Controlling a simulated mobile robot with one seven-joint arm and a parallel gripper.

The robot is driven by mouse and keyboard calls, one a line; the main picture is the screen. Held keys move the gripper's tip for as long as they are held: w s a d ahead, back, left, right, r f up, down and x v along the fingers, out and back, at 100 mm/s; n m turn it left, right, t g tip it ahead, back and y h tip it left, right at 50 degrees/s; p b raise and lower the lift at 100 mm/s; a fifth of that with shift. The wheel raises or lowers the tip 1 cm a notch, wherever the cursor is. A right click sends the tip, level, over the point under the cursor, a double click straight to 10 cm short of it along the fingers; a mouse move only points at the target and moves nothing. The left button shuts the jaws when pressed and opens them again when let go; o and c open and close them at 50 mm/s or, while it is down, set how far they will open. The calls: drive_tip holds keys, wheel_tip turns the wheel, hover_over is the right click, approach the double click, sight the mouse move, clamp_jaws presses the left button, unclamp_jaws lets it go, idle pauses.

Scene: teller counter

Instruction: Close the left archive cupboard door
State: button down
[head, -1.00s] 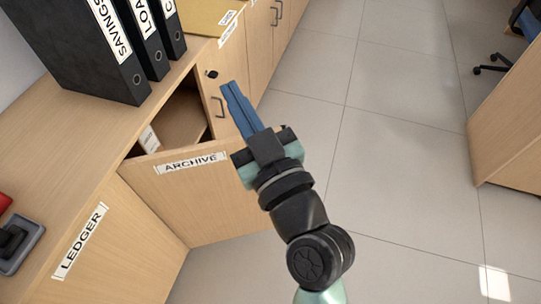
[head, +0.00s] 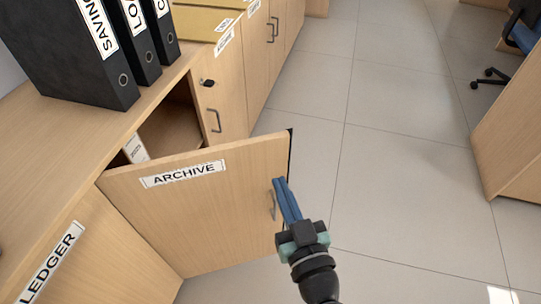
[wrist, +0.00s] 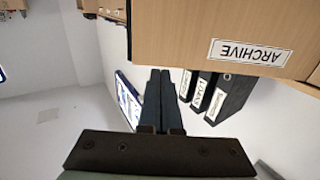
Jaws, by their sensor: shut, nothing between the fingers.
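The left archive cupboard door (head: 200,215) stands open, swung out from the cabinet front, with an ARCHIVE label near its top edge. Its metal handle (head: 272,205) is near the free edge. The dark cupboard opening (head: 172,125) shows behind the door, with a white labelled item inside. My gripper (head: 285,185) has blue fingers, shut and empty, in front of the door's outer face close to the handle. I cannot tell whether they touch. In the wrist view the door (wrist: 215,35) appears upside down, above and right of the fingers (wrist: 160,80).
The right cupboard door (head: 225,95) is shut, with a handle and a key lock. A LEDGER front (head: 90,260) is at lower left. The tiled floor to the right is clear up to another desk (head: 510,130).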

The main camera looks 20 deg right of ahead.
sight(266, 149)
drive_tip(key=w, duration=0.7)
drive_tip(key=shift+w+p, duration=0.35)
drive_tip(key=shift+p, duration=0.05)
